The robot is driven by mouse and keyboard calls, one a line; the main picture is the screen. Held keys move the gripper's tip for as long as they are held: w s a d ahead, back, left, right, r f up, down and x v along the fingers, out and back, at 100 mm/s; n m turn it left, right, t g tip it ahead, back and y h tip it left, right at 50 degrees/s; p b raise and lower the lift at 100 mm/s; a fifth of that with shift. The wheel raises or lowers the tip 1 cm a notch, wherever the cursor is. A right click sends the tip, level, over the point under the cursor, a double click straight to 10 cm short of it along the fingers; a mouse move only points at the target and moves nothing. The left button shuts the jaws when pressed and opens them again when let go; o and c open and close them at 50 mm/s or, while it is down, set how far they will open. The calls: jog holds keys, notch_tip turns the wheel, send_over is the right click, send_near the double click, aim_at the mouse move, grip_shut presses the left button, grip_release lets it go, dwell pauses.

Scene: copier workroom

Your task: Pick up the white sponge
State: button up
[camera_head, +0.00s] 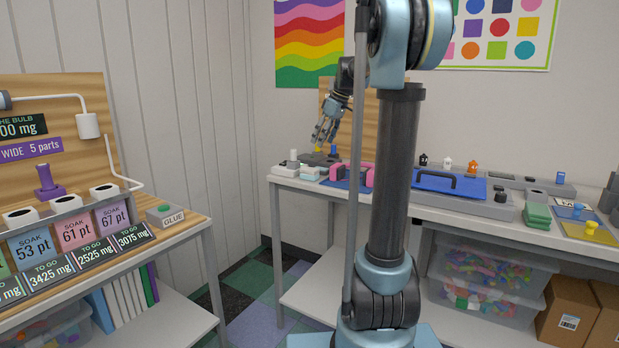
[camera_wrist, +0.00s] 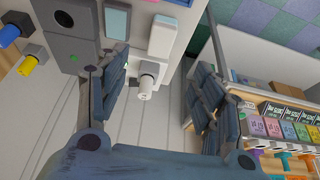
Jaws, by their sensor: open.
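My gripper (camera_head: 325,132) is open and empty above the left end of the back table in the head view. In the head view small white and teal blocks (camera_head: 310,173) sit below and left of my gripper. No finger visibly touches them.
A grey unit (camera_wrist: 62,48) with blue and yellow knobs stands beside the left finger. A pink-ended item (camera_head: 336,172) and a blue tray (camera_head: 425,183) lie further right. The side table (camera_head: 185,228) carries the soak board. Tiled floor shows between the tables.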

aim_at(310, 168)
jog(key=x, duration=1.5)
jog(key=shift+a, duration=0.1)
jog(key=c, duration=1)
notch_tip(310, 168, up, 10)
jog(key=shift+f, duration=0.1)
dwell(0.3)
jog(key=shift+f, duration=4.95)
jog(key=o, duration=1)
